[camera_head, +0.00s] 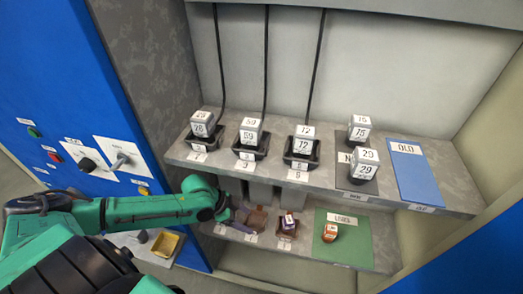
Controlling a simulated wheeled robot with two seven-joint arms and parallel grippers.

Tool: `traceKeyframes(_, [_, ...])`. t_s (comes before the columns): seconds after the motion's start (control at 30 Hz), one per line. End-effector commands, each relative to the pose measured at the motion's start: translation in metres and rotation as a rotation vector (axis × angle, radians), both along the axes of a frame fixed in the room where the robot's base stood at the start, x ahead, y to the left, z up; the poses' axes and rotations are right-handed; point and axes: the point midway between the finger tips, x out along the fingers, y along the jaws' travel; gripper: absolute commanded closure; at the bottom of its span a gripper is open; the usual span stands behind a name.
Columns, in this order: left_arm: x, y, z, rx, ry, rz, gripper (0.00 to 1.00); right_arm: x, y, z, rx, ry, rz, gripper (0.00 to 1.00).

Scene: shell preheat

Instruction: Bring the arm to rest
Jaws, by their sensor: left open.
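My left arm, green and black, comes in from the left. Its gripper (238,210) is at the left end of the lower shelf (275,246), close to the brown holders there. The jaws are small and partly hidden, and look open with nothing visible between them. My right gripper is not in view. A holder (257,219) sits just right of the gripper. Another holder (286,225) has a small purple-and-white block (289,219) on it. An orange block with a white top (330,232) sits on a green mat (356,243).
The upper shelf (440,196) overhangs the lower one. It carries three black cradles with numbered grey blocks (250,132), two more blocks (364,166) on a dark mat, and an empty blue mat (411,175). A blue panel with levers (119,160) stands left; a yellow tray (166,244) lies below.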

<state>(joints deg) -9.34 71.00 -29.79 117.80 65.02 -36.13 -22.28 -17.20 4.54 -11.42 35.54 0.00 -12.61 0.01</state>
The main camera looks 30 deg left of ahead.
Motion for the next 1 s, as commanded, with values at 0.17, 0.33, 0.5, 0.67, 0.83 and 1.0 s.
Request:
traceKeyframes(0.17, [-0.001, -0.003, 0.0, -0.002, 0.001, -0.002, 0.25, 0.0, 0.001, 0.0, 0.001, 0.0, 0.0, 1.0])
traceKeyframes(0.33, [-0.016, -0.058, 0.0, -0.031, 0.022, -0.02, 0.25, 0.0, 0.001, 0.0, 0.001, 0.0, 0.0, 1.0])
traceKeyframes(0.5, [-0.025, -0.089, 0.021, 0.002, 0.033, 0.119, 0.25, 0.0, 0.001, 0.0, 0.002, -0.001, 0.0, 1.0])
traceKeyframes(0.67, [-0.035, -0.071, 0.037, 0.055, 0.067, 0.331, 0.25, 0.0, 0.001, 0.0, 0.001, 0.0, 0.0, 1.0])
traceKeyframes(0.83, [-0.059, -0.038, 0.048, 0.115, 0.142, 0.582, 0.25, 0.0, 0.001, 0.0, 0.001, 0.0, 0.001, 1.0])
traceKeyframes(1.0, [-0.084, -0.01, 0.036, 0.175, 0.229, 0.773, 0.25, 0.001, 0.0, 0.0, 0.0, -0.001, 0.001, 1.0])
